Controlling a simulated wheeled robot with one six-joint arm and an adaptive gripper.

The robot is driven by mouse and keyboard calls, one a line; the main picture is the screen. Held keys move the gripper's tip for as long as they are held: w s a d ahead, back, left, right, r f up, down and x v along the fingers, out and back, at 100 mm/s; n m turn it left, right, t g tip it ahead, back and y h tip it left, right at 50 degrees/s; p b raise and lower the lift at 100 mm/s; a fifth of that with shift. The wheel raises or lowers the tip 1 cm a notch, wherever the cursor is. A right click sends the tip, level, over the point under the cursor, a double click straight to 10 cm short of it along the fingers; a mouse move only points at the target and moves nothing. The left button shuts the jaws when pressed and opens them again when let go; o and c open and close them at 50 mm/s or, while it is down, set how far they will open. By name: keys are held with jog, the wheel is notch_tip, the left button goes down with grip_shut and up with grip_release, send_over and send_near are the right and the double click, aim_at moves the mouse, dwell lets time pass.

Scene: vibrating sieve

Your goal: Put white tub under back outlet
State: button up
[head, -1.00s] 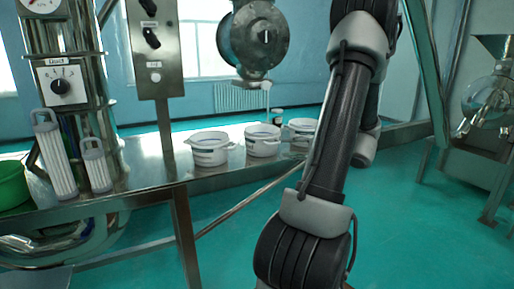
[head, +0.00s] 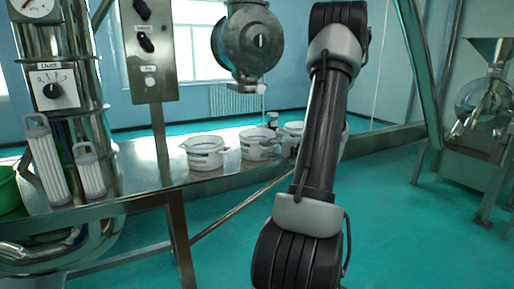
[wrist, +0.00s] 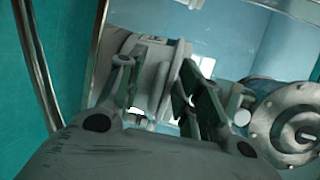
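Three white tubs stand in a row on the metal table: a left tub (head: 205,153), a middle tub (head: 257,144) and a right tub (head: 294,130) partly hidden by my arm. The round metal machine housing (head: 247,42) hangs above them, with a small pale spout (head: 261,89) at its underside. In the wrist view the fingers of my gripper (wrist: 165,92) are apart, with a pale tub (wrist: 158,72) beyond and between them; contact is not clear. The housing (wrist: 295,122) is at right there. My gripper is mostly hidden behind my arm in the head view.
A control panel post (head: 150,50) and two white filter cartridges (head: 45,160) stand on the left of the table (head: 140,188), near a green bowl (head: 8,190). A small dark-topped jar (head: 273,121) is behind the tubs.

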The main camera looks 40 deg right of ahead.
grip_shut()
